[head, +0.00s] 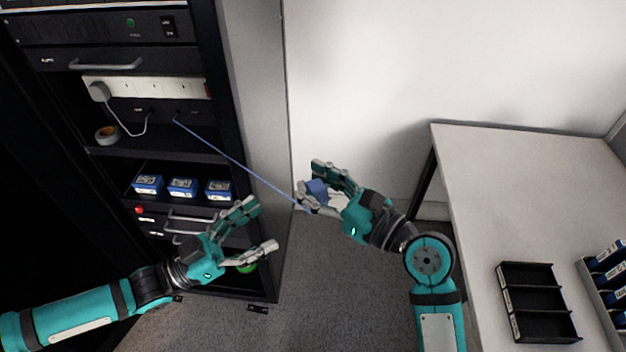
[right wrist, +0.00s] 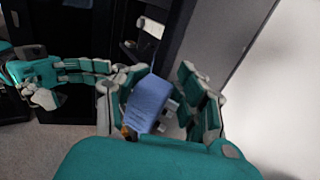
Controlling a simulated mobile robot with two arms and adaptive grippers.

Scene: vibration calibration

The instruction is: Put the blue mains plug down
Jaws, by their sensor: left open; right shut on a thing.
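The blue mains plug (head: 316,189) is between the fingers of my right gripper (head: 322,188), held in the air in front of the rack's right side. In the right wrist view the plug (right wrist: 149,103) shows large between the fingers, with its pins toward the right finger. A blue cable (head: 240,166) runs taut from the rack's dark panel to the plug. My left gripper (head: 257,226) is open and empty in front of the lower rack. It also shows in the right wrist view (right wrist: 125,80), at the left.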

